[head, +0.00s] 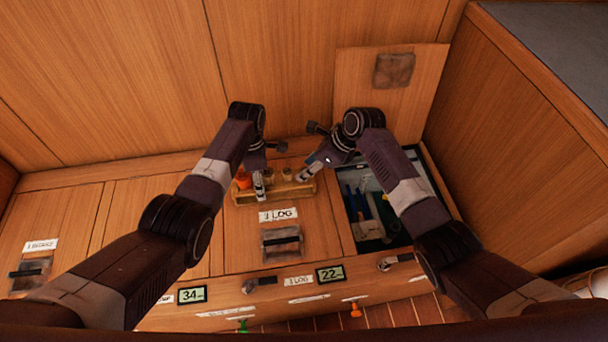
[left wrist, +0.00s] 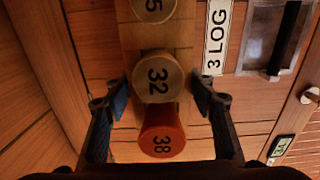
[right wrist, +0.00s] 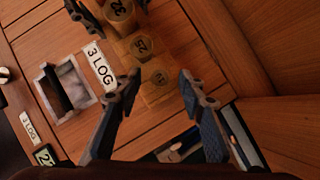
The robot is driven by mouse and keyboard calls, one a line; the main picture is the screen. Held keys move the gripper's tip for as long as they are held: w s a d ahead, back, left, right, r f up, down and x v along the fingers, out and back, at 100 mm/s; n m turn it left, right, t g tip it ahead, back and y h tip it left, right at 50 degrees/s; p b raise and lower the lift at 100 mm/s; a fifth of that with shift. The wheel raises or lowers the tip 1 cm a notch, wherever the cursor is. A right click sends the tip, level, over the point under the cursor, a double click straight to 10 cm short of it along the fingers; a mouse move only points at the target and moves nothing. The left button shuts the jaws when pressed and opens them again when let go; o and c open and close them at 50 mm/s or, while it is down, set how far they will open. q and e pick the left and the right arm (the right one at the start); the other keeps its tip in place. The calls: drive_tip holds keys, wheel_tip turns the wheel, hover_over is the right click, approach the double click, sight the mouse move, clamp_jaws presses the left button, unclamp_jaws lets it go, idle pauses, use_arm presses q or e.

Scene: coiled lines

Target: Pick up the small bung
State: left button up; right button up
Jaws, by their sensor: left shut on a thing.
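A wooden rack (head: 275,194) holds a row of numbered bungs. The small bung (right wrist: 155,78) is at the rack's right end, beside the bung marked 25 (right wrist: 141,45). My right gripper (head: 314,148) is open at that end; in the right wrist view its fingers (right wrist: 157,88) stand apart, one on each side of the small bung. My left gripper (head: 267,168) is shut on the bung marked 32 (left wrist: 158,75), which is still in line with the rack. The orange-red bung marked 38 (left wrist: 162,135) stands beside it at the rack's left end.
A "3 LOG" label (head: 278,215) and recessed handle (head: 282,242) lie in front of the rack. An open compartment (head: 349,222) with tools is at right, its lid (head: 415,85) raised behind. The wooden lids at left are clear.

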drive_tip(key=shift+w+a+f, duration=0.1)
drive_tip(key=shift+a+f, duration=0.05)
drive_tip(key=shift+f, duration=0.2)
drive_tip(key=c, duration=0.9)
drive_tip(key=shift+r, duration=0.1)
wheel_tip(320, 180, up, 10)
drive_tip(key=shift+f, duration=0.1)
use_arm(q)
drive_tip(key=o, duration=1.4)
